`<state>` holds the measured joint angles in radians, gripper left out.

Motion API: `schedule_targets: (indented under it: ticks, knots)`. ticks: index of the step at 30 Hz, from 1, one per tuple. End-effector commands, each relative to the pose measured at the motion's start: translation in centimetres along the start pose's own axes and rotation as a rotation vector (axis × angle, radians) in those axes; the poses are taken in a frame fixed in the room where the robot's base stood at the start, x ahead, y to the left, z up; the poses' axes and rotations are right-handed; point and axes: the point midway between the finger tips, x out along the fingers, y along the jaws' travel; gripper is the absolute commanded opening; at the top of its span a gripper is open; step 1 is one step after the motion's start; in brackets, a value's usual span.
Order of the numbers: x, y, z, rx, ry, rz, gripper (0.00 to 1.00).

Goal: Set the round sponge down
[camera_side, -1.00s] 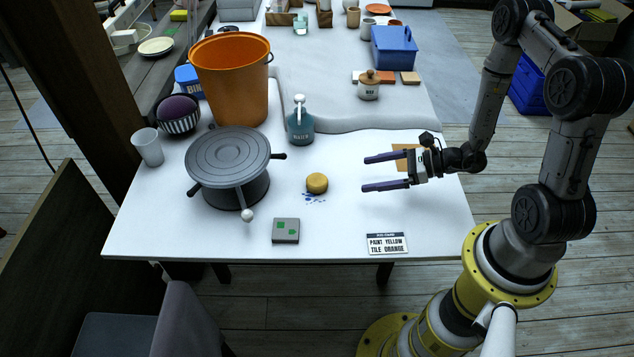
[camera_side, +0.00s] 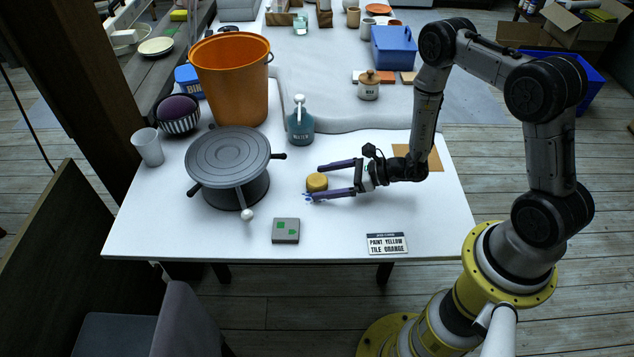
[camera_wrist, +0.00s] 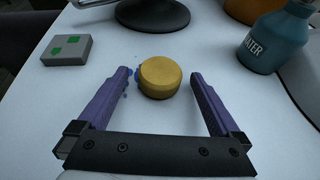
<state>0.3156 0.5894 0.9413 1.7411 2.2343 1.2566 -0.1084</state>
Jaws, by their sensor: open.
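The round yellow sponge (camera_side: 317,182) sits on the white table, right of the pottery wheel. It also shows in the wrist view (camera_wrist: 160,78), between and slightly beyond the fingertips. My gripper (camera_side: 315,182) is open, low over the table, with its two purple fingers on either side of the sponge. In the wrist view my gripper (camera_wrist: 160,78) shows gaps between the sponge and the fingers, narrower on the left. Blue splashes on the table are partly hidden by the left finger. An orange tile (camera_side: 435,158) lies on the table behind my wrist.
The grey wheel (camera_side: 228,158) with side handles stands left of the sponge. The teal water bottle (camera_side: 300,128) stands behind it. A grey block with green marks (camera_side: 286,231) and a sign (camera_side: 387,243) lie near the front edge. The table right of the sign is clear.

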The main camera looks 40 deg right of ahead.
Motion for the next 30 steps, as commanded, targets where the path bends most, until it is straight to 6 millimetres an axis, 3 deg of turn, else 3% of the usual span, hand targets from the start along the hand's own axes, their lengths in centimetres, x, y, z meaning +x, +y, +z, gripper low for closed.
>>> schedule_targets:
  ticks: [10,24,25,26,30]
  knots:
    - [0.91,-0.01,-0.01,0.001,0.0,-0.001,1.0]
    - [0.88,-0.01,0.0,0.001,0.0,-0.001,0.16]
    - [0.88,-0.01,0.0,0.001,0.0,-0.001,0.16]
    - [0.88,-0.01,0.0,0.0,0.0,-0.001,0.07]
    - [0.87,-0.01,0.01,0.0,0.0,-0.001,0.07]
